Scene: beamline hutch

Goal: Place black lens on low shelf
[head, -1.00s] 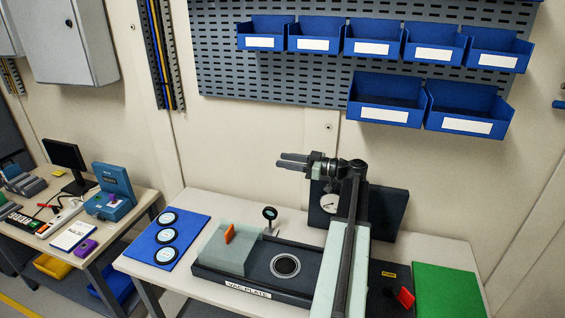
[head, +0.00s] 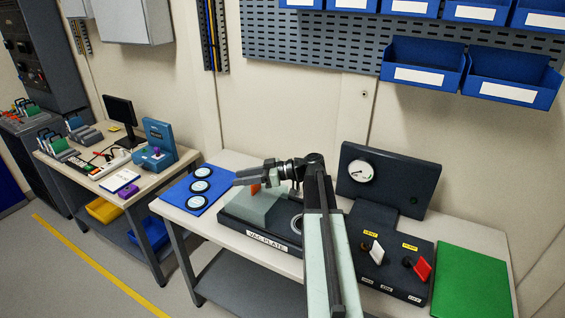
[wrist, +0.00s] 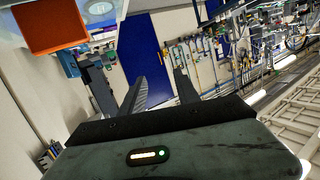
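Three round lens-like discs with black rims and pale faces (head: 200,186) lie in a row on a blue mat at the bench's left end. I cannot tell which one, if any, is the black lens. A grey low shelf (head: 243,285) lies under the bench, bare where it shows. My gripper (head: 236,178) is open and empty above the vac plate's left part, pointing left, just right of the mat. The wrist view (wrist: 160,76) shows its fingers apart with nothing between them. A small dark round piece on a stand, seen earlier behind the plate, is now hidden.
The vac plate (head: 258,238) carries a pale block with an orange tab, large in the wrist view (wrist: 48,26). A gauge panel (head: 410,185), switch box (head: 385,270) and green mat (head: 472,283) stand to the right. Another bench (head: 66,160) is left; floor (head: 150,270) lies between.

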